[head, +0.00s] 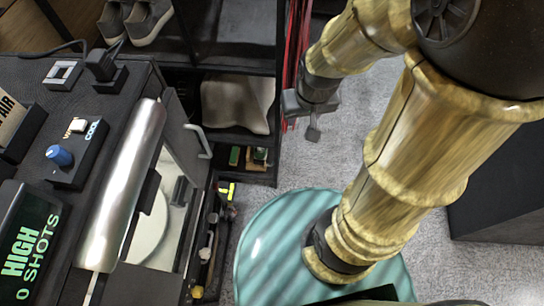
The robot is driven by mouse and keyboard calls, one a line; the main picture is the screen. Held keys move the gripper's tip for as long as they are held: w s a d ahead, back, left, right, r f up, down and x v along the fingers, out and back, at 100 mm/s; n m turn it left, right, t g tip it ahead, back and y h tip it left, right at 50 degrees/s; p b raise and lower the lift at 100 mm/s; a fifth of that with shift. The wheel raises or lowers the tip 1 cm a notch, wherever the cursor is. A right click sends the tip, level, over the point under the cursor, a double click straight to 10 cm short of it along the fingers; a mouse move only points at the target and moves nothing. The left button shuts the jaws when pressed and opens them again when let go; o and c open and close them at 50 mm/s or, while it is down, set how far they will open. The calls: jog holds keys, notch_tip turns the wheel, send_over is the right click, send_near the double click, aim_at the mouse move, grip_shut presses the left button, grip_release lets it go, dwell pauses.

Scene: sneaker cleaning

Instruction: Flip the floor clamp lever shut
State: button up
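My gripper (302,118) is a small dark grey hand at the end of my wood-patterned arm, upper middle of the head view. It hangs over the grey carpet, just right of the dark shelf. Its fingers are small and seen at a slant, so I cannot tell how far apart they are. No object shows clearly in it. I cannot make out the floor clamp or its lever for sure. Small yellow and dark fittings (208,250) stand low beside the machine, too small and partly hidden to identify.
A black machine with a display (30,245), blue knob (59,155) and metal cylinder (122,190) fills the left. A dark shelf holds grey sneakers (140,20) and a pale bundle (238,102). Red strands (296,45) hang beside it. A black box (500,190) stands right.

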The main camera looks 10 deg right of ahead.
jog(key=s+f+b+x, duration=0.1)
jog(key=s+b+x, duration=0.2)
jog(key=b+x, duration=1.3)
jog(key=s+b+x, duration=0.2)
jog(key=b+x, duration=1.4)
jog(key=b, duration=0.1)
jog(key=w+d+f+n+t+y+b, duration=0.1)
jog(key=w+d+f+n+t+b, duration=0.2)
jog(key=w+f, duration=0.6)
jog(key=w+d+f+n+t+y+b, duration=0.1)
jog(key=w+d+f+t+y+b, duration=0.15)
jog(key=w+d+f+b, duration=0.6)
jog(key=w+f+n+t+y+b, duration=0.1)
jog(key=w+f+n+t+b, duration=0.15)
jog(key=w+f, duration=0.75)
jog(key=s+d+f+n+g+y+b, duration=0.1)
jog(key=s+f+n+y+b, duration=0.1)
jog(key=f, duration=0.8)
jog(key=s+d+f+n+g+y+b, duration=0.1)
jog(key=s+f+n+y+b, duration=0.2)
jog(key=s+f+y, duration=0.3)
notch_tip(320, 180, down, 4)
jog(key=y+b, duration=0.1)
jog(key=y, duration=0.2)
jog(key=shift+d, duration=0.4)
